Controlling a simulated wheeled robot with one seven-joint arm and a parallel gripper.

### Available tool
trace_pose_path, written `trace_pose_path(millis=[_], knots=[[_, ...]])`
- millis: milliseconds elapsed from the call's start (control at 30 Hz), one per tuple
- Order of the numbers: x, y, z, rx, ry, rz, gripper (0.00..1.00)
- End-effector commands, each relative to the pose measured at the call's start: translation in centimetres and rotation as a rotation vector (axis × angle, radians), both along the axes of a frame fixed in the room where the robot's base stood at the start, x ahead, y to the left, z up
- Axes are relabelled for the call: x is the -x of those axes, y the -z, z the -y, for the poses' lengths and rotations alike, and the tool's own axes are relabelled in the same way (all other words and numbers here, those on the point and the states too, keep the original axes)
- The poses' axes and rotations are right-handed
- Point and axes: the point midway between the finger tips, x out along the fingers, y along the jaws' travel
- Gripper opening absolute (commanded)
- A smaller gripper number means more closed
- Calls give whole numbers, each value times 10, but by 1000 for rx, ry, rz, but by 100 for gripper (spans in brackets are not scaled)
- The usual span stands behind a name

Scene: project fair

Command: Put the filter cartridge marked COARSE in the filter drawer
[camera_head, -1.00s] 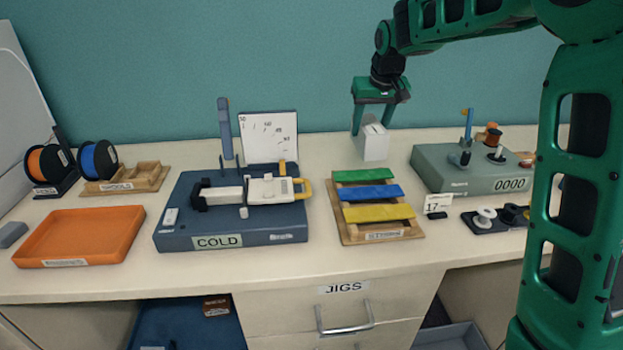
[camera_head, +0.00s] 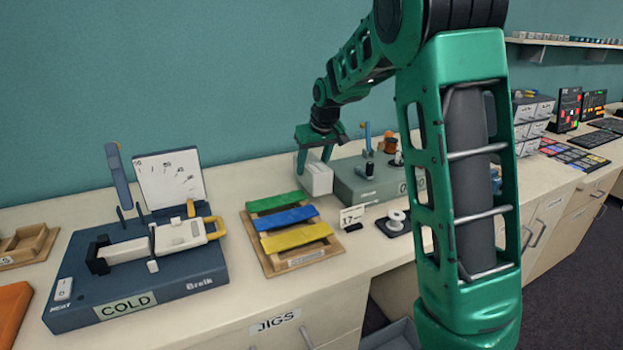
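No cartridge with a readable COARSE mark and no drawer with a readable filter label can be made out in the head view. My gripper (camera_head: 318,160) hangs over the back of the bench with its fingers apart. A small white box (camera_head: 316,180) is just below and between the fingertips in the picture. I cannot tell whether the fingers touch it. My upright arm link hides part of the bench to the right.
A blue COLD device (camera_head: 190,275) stands at left, beside a wooden rack (camera_head: 268,258) of coloured strips. A grey-green counter box (camera_head: 350,188) is near my gripper. Stacked grey-white units (camera_head: 530,112), screens (camera_head: 567,110) and a wall shelf (camera_head: 560,41) are at right. A JIGS drawer (camera_head: 305,335) is below.

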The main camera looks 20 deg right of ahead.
Motion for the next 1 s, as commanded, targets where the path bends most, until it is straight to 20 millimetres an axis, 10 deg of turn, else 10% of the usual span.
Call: trace_pose_path(millis=[767,800,833,1000], knots=[[0,43,2,1,-2,1,24],[0,43,2,1,-2,1,57],[0,43,2,1,-2,1,64],[0,43,2,1,-2,1,68]])
